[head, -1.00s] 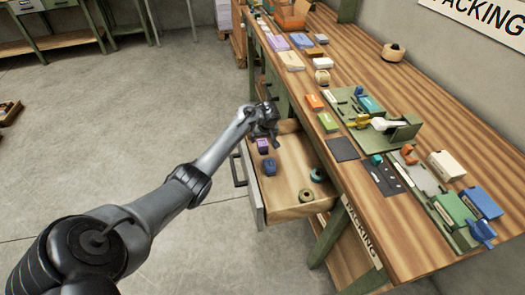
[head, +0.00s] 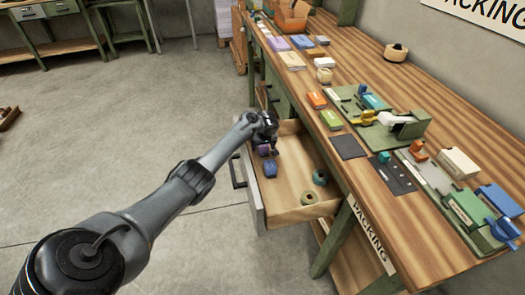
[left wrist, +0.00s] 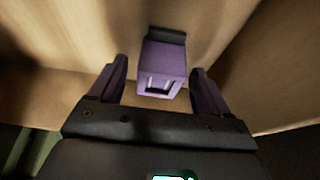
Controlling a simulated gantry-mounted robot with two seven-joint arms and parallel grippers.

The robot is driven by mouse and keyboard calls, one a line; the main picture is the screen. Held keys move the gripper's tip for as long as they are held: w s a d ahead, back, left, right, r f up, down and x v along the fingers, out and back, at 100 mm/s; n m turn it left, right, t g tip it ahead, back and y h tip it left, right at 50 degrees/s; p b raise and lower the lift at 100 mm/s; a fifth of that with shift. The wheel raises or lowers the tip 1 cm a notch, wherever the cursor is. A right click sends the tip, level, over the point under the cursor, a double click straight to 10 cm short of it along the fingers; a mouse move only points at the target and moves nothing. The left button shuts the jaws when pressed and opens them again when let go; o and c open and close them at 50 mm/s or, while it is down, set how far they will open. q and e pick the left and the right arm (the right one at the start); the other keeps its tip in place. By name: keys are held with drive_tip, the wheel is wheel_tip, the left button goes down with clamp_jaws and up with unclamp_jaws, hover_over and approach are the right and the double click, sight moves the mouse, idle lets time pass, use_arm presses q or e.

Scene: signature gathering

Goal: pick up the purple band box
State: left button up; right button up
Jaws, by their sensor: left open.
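The purple band box (head: 263,150) lies in the open drawer, partly hidden by my left gripper in the head view. In the left wrist view the purple band box (left wrist: 162,68) has a dark end at the top and a pale-edged slot on its near face. My left gripper (head: 270,146) is inside the drawer over the box. In the left wrist view my left gripper (left wrist: 156,88) is open, with one finger on each side of the box. Gaps show between the fingers and the box. My right gripper is not in view.
The drawer's middle is clear.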

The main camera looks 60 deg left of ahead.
use_arm(q)
drive_tip(key=c, duration=1.1)
drive_tip(key=shift+r, duration=0.15)
